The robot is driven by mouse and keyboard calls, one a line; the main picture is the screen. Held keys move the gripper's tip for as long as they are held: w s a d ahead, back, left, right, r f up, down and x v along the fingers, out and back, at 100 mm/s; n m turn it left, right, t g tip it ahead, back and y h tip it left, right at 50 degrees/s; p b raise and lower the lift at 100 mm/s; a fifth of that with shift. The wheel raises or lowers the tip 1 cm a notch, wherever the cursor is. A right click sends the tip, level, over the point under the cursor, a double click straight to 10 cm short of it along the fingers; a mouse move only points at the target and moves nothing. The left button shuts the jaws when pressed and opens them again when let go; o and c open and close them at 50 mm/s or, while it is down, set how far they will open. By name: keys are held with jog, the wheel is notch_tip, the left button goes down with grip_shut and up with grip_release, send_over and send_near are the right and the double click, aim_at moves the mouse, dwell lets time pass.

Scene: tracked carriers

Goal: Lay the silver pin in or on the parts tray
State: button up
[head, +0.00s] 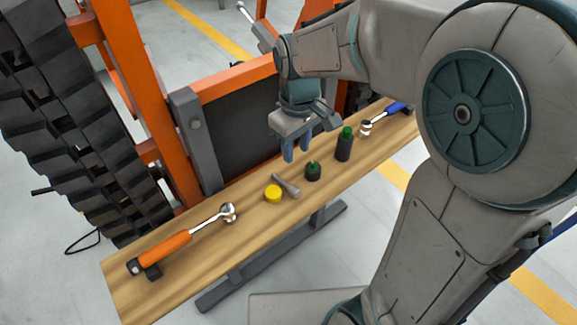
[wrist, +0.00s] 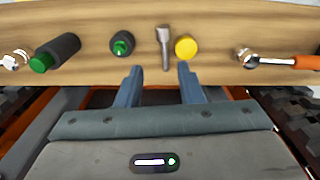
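The silver pin (head: 285,186) lies on a wooden bench, beside a yellow round piece. In the wrist view the pin (wrist: 164,48) lies just beyond the fingertips, roughly in line with the gap between them. My gripper (head: 297,153) is above the bench near the pin, fingers pointing down. In the wrist view my gripper (wrist: 160,68) has its two fingers apart with nothing between them. I cannot make out a parts tray in either view.
On the bench (head: 180,270) are the yellow piece (head: 273,194), a short black-and-green piece (head: 313,172), a taller black-and-green cylinder (head: 344,145), an orange-handled ratchet (head: 165,249) and a blue-handled tool (head: 395,108). A tracked orange carrier (head: 145,85) stands behind.

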send_over(294, 188)
jog(key=f, duration=0.5)
jog(key=f+b, duration=0.1)
jog(key=f, duration=0.2)
jog(key=shift+w, duration=0.35)
jog(key=f, duration=0.5)
jog(key=shift+s+f, duration=0.3)
jog(key=shift+f, duration=0.05)
grip_shut()
